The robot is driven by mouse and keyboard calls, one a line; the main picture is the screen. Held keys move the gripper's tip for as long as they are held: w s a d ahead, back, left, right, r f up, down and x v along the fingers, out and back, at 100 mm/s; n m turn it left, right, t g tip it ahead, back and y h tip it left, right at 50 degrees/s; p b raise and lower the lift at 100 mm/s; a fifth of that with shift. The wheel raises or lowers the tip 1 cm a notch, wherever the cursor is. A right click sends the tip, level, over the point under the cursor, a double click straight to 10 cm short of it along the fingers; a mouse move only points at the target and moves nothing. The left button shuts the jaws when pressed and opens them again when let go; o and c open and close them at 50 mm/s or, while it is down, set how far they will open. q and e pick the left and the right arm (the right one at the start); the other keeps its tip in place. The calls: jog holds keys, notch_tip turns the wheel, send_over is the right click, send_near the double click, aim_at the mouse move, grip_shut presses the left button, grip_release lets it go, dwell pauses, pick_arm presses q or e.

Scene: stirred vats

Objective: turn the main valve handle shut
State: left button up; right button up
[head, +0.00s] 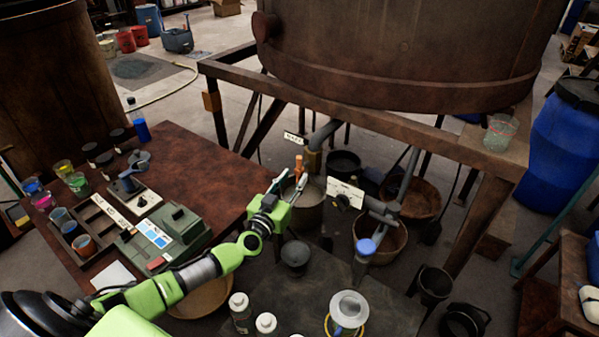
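An orange-brown handle (298,167), apparently the main valve handle, stands upright on pipework under the big rusty vat (405,50). A small white label plate (293,138) is just above it. My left gripper (293,178) reaches in from the left with its fingers apart. Its fingertips are at the handle, one on either side in the picture; I cannot tell whether they touch it. The gripper hides the handle's lower part. My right gripper is not in view.
A second pipe with a white plate (345,194) and a blue-capped fitting (366,247) lies to the right. A reddish table (190,150) with cups and a green box (172,232) is at left. Bottles and a metal canister (349,310) stand in front. Vat frame beams cross above.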

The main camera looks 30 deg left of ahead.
aim_at(298, 172)
pick_arm(q)
jog(key=w+b, duration=0.1)
jog(key=w, duration=0.4)
jog(key=shift+a, duration=0.1)
jog(key=shift+s, duration=0.1)
grip_shut()
